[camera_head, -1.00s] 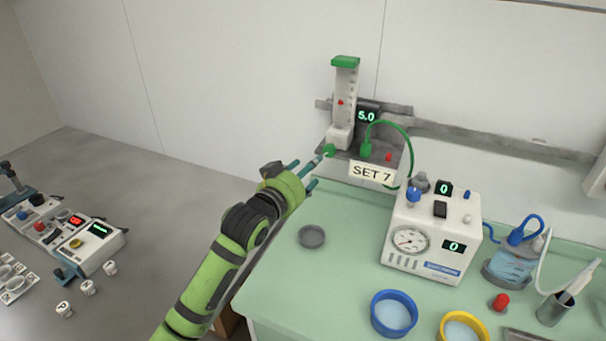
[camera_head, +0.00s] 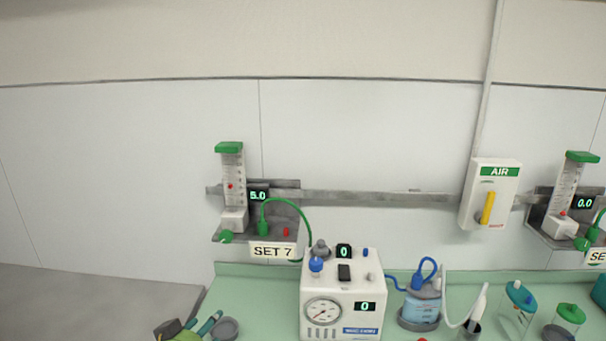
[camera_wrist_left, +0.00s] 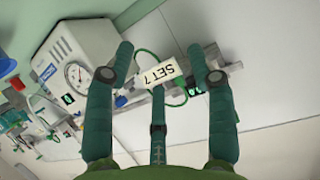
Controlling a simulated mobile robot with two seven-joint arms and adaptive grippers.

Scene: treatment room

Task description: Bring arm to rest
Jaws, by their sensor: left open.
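My left gripper (camera_head: 203,326) shows at the bottom edge of the head view, left of the counter, with most of its arm out of frame. In the left wrist view the gripper (camera_wrist_left: 160,62) has its green fingers spread, with nothing between them. The flowmeter (camera_head: 233,185) with a green top and green knob (camera_head: 226,237) stands on the wall rail, above and apart from the gripper. Its display (camera_head: 258,196) reads 5.0, above a SET 7 label (camera_head: 272,251). My right gripper is not in view.
A white gauge machine (camera_head: 342,290) reading 0 stands on the green counter (camera_head: 250,290). A grey round dish (camera_head: 226,328) is close to the gripper. An AIR box (camera_head: 490,195) and second flowmeter (camera_head: 566,195) are farther right.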

